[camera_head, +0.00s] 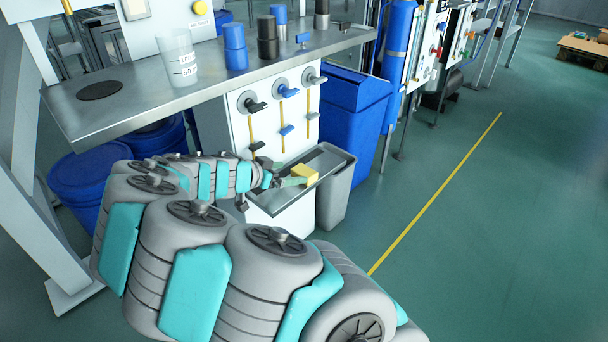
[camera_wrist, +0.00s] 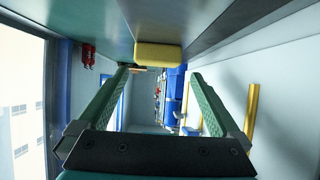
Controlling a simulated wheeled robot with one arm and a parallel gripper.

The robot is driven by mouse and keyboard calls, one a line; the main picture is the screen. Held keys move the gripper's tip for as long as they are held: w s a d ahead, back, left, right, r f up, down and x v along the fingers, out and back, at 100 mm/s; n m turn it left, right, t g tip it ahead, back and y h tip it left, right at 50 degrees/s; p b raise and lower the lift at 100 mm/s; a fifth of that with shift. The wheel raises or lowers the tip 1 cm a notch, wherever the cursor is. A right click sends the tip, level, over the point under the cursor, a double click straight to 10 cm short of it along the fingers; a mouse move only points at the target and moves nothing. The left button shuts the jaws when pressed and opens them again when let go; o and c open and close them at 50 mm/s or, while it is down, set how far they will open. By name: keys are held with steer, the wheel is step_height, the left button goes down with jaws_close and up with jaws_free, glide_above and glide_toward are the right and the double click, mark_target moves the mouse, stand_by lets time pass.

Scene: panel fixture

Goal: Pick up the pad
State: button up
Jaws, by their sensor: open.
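The pad is a small yellow block (camera_head: 305,173) at the low grey shelf (camera_head: 272,201) on the front of the white panel. In the wrist view the yellow pad (camera_wrist: 158,55) shows at the top middle, against a grey surface. My gripper (camera_head: 291,181) reaches in from the left and its tips are close to the pad. In the wrist view my gripper (camera_wrist: 160,76) has its two green fingers spread wide, with nothing held between them. The pad appears just past the tips, between their lines. Whether a finger touches it I cannot tell.
A metal counter (camera_head: 210,66) with a beaker (camera_head: 177,58) and blue and dark cylinders stands above my arm. The white panel (camera_head: 243,130) carries knobs and levers above the shelf. A grey bin (camera_head: 335,190) and a blue bin (camera_head: 357,100) stand right.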

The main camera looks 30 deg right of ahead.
mark_target(303, 171)
steer(key=shift+p+x, duration=0.35)
steer(key=shift+x, duration=3.2)
steer(key=shift+s+d+r, duration=0.1)
steer(key=shift+s+d, duration=0.05)
steer(key=c, duration=1.2)
steer(key=shift+r, duration=0.1)
